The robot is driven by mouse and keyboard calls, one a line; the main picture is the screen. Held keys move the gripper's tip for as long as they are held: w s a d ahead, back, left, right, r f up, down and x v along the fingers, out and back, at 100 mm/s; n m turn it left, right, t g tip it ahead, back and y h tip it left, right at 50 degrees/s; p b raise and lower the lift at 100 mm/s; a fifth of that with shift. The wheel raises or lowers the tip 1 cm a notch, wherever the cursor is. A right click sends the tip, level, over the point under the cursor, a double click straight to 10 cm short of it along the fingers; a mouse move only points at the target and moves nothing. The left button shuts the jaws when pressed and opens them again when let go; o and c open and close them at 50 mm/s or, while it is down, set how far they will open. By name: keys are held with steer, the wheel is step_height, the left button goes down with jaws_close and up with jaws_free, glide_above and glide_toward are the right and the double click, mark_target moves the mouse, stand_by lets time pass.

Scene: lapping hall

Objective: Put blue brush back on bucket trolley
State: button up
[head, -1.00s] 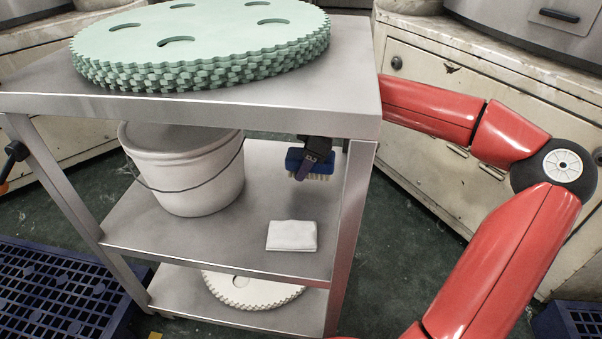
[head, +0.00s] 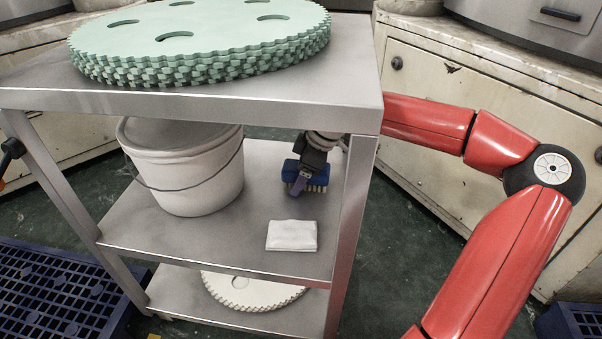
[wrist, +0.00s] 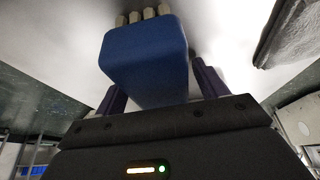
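The blue brush (head: 305,174) with pale bristles is at the middle shelf (head: 210,245) of the grey metal trolley, right of the white bucket. In the wrist view the brush's blue block (wrist: 145,55) sits between the two fingers of my gripper (wrist: 158,85), bristles pointing away. My gripper (head: 300,183) is shut on it, reaching in under the top shelf. The bristles are close to the shelf surface; I cannot tell whether they touch it. My wrist is partly hidden by the top shelf's edge.
The white bucket (head: 190,175) stands left on the same shelf. A folded white cloth (head: 291,235) lies in front of the brush. Green toothed discs (head: 200,60) lie on the top shelf (head: 300,105). The trolley's right front post (head: 352,210) is close beside my gripper.

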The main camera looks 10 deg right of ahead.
steer(key=shift+r+p, duration=0.25)
steer(key=shift+p, duration=0.05)
steer(key=v, duration=0.2)
steer(key=shift+d+r, duration=0.15)
steer(key=shift+r, duration=0.15)
steer(key=s+d+p, duration=0.1)
steer(key=s+d, duration=0.3)
steer(key=d, duration=0.7)
steer(key=shift+s, duration=0.4)
steer(key=shift+d+r, duration=0.1)
